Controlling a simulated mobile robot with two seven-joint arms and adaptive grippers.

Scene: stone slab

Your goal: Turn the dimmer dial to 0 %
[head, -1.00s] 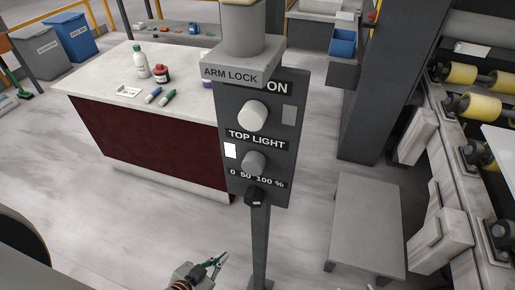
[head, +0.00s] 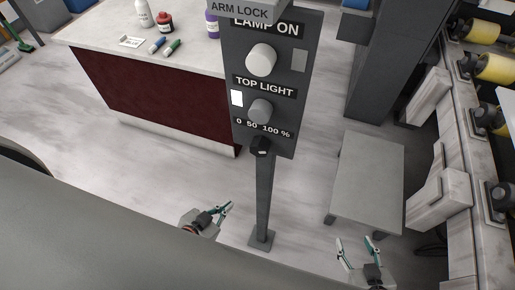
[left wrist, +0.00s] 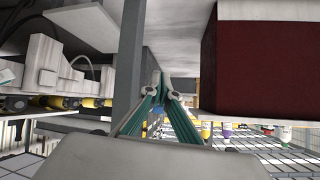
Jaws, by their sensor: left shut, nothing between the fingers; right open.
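The dark grey control panel (head: 278,75) stands on a thin post in the middle of the head view. A black dial (head: 260,146) sits at its lower edge, just below the "0 50 100 %" label (head: 263,128). A small pale mark shows low on the dial; its exact setting is too small to tell. My left gripper (head: 226,209) is shut and empty, below the panel and left of the post, apart from the dial. Its fingertips meet in the left wrist view (left wrist: 161,84). My right gripper (head: 357,244) is open and empty, low and right of the post.
The panel also carries a large pale knob (head: 261,60), a grey knob (head: 260,111) and a lit white square (head: 237,98). A counter with a dark red side (head: 150,95) stands behind left. A low grey table (head: 368,180) stands at right.

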